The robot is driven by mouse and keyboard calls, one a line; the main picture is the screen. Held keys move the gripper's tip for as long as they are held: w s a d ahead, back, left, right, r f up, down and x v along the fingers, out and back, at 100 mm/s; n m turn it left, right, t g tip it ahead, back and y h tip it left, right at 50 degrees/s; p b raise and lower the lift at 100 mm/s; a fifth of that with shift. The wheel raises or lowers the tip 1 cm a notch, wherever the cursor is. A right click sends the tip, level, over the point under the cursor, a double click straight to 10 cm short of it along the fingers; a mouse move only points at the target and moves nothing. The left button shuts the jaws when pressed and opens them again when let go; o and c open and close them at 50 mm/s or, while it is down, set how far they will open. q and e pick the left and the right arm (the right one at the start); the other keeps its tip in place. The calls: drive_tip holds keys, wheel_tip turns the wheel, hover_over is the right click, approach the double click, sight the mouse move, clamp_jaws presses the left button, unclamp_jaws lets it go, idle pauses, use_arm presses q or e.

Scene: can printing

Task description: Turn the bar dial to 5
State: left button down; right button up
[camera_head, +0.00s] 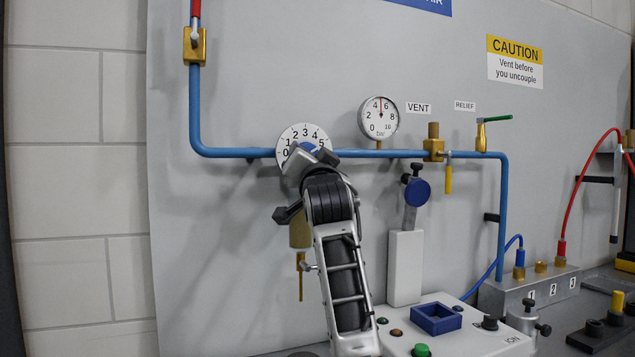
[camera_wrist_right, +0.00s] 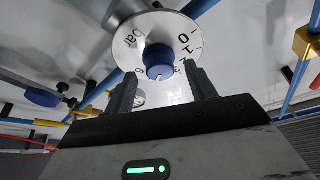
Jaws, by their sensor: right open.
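In the right wrist view the gripper (camera_wrist_right: 160,70) is open, one finger on each side of the blue knob (camera_wrist_right: 160,58), with gaps visible. The knob has a small white mark on its rim; I cannot tell which number it meets. The dial face (camera_wrist_right: 128,52) shows behind. My left gripper is not in view.
A round pressure gauge (camera_head: 379,117) right of the dial has a red line between 4 and 6. A yellow-handled vent valve (camera_head: 448,178) and a green-handled relief valve (camera_head: 497,119) sit further right. A white bench unit (camera_head: 455,335) with buttons stands below.

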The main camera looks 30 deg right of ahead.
use_arm(q)
drive_tip(key=b, duration=0.1)
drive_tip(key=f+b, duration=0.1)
drive_tip(key=b, duration=0.1)
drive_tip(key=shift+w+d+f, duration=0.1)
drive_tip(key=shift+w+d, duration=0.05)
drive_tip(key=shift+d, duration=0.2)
use_arm(e)
drive_tip(key=v, duration=1.4)
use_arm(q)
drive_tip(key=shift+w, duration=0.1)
use_arm(e)
drive_tip(key=shift+f, duration=0.1)
